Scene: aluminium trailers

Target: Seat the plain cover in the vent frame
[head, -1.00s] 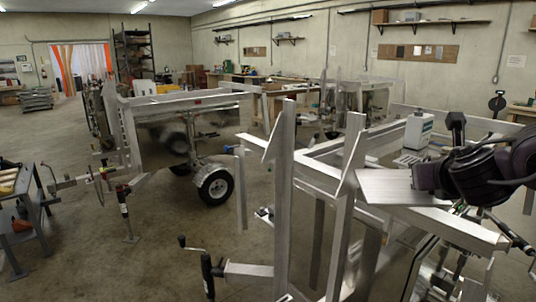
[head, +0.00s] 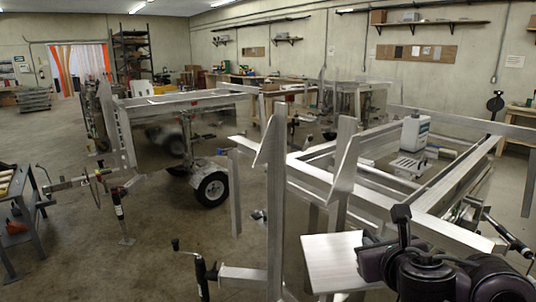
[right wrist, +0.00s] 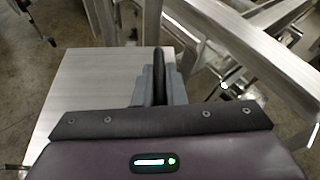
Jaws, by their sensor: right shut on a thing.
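The plain cover is a flat, pale metal plate (head: 330,262), held at the lower right of the head view. It also shows in the right wrist view (right wrist: 95,95), large on the left. My right gripper (head: 365,243) is shut on the plate's edge; in the right wrist view its dark fingers (right wrist: 157,80) pinch it. I cannot tell whether the slotted piece is the vent frame. My left gripper is not in view.
An aluminium trailer frame (head: 450,195) lies behind my right arm, with upright posts (head: 270,210) left of the plate. A crank jack (head: 203,275) stands at the front. A second trailer (head: 170,103) stands further back. Open concrete floor lies left of centre.

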